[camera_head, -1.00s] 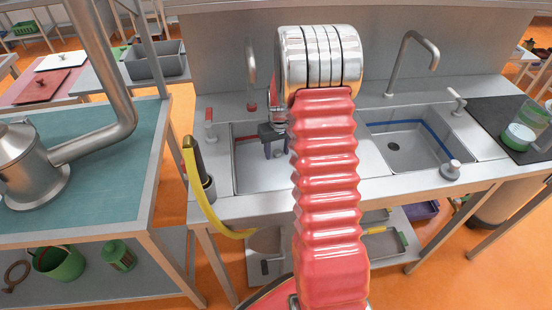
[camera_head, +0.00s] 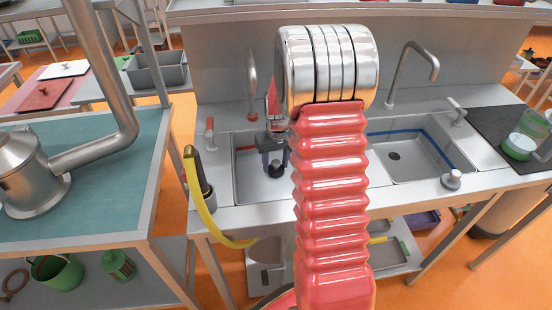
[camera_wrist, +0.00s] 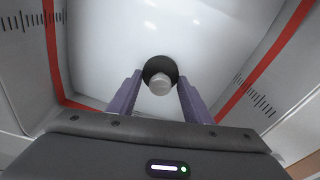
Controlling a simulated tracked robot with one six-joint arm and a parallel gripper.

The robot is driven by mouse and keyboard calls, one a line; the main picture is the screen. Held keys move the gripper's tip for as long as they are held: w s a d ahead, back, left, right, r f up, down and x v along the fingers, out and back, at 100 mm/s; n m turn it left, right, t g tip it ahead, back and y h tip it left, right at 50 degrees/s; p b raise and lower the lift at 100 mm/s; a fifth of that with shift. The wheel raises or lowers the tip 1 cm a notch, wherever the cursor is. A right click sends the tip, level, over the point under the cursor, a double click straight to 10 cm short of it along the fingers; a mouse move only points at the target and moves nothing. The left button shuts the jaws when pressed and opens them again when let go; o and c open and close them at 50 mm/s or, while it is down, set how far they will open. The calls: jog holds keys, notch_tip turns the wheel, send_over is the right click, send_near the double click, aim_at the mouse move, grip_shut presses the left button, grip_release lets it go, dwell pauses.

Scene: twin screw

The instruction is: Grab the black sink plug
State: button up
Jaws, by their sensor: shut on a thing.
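The black sink plug (camera_head: 276,171), a dark rounded piece with a pale grey knob, shows in the left sink basin (camera_head: 246,185), which has a red line around its walls. It also shows in the wrist view (camera_wrist: 160,74) over the pale basin floor. My gripper (camera_head: 275,164) reaches down into this basin, its purple fingers on either side of the plug. In the wrist view, my gripper (camera_wrist: 160,86) is shut on the plug by its knob. I cannot tell how far the plug is from the floor, and no drain hole shows beneath it.
The right basin (camera_head: 425,150) has a blue line and an open drain. A metal knob (camera_head: 452,180) stands on the front rim. Two taps (camera_head: 251,85) rise behind the basins. A yellow hose (camera_head: 195,190) hangs at the left. The basin walls surround my gripper closely.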

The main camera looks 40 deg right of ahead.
jog(key=s+a, duration=1)
jog(key=shift+a, duration=0.15)
